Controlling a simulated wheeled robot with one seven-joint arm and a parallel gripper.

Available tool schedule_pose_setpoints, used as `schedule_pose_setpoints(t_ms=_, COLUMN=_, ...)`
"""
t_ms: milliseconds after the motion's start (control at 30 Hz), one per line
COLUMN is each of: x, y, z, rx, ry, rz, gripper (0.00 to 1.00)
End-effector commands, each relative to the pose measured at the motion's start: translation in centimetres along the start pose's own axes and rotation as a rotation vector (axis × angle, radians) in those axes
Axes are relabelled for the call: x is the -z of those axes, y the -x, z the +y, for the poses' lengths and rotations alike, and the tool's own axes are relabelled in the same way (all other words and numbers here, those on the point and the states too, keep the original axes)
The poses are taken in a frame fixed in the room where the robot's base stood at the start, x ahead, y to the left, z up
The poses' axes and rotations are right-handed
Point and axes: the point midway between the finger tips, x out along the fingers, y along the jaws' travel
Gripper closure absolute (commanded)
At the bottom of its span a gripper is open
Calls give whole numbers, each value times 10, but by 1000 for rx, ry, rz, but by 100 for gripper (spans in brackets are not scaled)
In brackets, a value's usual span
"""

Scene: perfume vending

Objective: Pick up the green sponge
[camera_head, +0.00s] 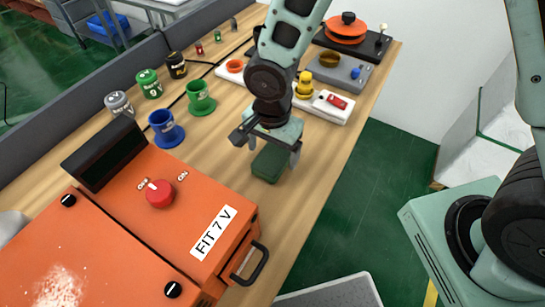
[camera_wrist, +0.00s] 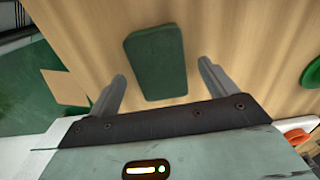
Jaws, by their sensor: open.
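The green sponge (camera_head: 270,163) is a dark green rounded block lying on the wooden table near its right edge in the head view. It also shows in the wrist view (camera_wrist: 156,62), flat on the wood. My gripper (camera_head: 269,150) is right above the sponge in the head view and partly hides it. In the wrist view my gripper (camera_wrist: 163,82) has its two fingers spread apart, one on each side of the sponge's near end. The fingers do not touch the sponge there. The gap between them is empty apart from the sponge below.
An orange machine (camera_head: 180,205) with a red knob stands at the near left of the table. A blue cup (camera_head: 166,129) and a green cup (camera_head: 200,98) are left of my gripper. A white panel with a red button (camera_head: 337,101) lies behind. The table edge drops off at right.

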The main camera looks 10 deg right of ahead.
Motion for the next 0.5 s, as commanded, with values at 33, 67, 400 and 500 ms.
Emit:
schedule_pose_setpoints(t_ms=33, x=0, y=-7, z=1, rx=-5, ry=2, rz=0, gripper=15)
schedule_pose_setpoints(t_ms=67, x=0, y=-11, z=1, rx=-3, ry=0, rz=0, gripper=15)
schedule_pose_setpoints(t_ms=400, x=0, y=-22, z=0, rx=1, ry=0, rz=0, gripper=15)
schedule_pose_setpoints(t_ms=500, x=0, y=-22, z=0, rx=1, ry=0, rz=0, gripper=32)
